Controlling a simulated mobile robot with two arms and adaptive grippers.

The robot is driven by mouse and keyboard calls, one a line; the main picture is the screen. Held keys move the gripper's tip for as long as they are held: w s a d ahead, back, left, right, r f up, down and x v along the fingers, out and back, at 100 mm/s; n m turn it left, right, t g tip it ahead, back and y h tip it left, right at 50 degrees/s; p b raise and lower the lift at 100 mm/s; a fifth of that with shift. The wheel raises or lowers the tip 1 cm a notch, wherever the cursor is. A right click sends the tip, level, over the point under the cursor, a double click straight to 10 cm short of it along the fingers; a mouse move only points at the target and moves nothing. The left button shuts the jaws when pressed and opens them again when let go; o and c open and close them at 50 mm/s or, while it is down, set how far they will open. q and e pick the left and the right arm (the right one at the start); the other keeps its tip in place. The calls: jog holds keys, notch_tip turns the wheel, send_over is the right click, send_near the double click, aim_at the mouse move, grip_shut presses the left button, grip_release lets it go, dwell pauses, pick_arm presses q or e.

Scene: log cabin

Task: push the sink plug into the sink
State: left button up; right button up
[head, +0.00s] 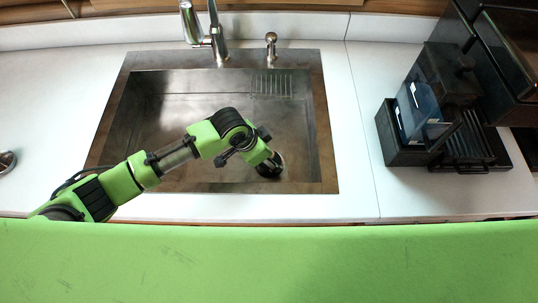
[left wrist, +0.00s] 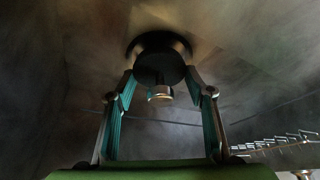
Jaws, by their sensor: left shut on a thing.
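The metal sink (head: 323,140) is set into the white counter. The sink plug (head: 276,169) is a dark round piece low in the basin, towards the front right, partly hidden by my gripper. In the left wrist view the plug (left wrist: 158,66) is a dark disc with a small metal knob and a brassy ring around it. My left gripper (head: 266,160) reaches down into the basin. Its fingers (left wrist: 162,80) are on both sides of the plug, shut on it. I cannot tell whether the plug is seated in the drain. My right gripper is not in view.
A faucet (head: 205,40) and a small metal dispenser (head: 271,47) stand behind the sink. Dark appliances (head: 440,130) stand on the counter at right. A slotted grid (head: 271,84) shows on the back of the basin. The counter left of the sink is mostly clear.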

pick_arm(q)
jog(key=shift+f, duration=0.65)
jog(key=o, duration=1.3)
jog(key=v, duration=1.2)
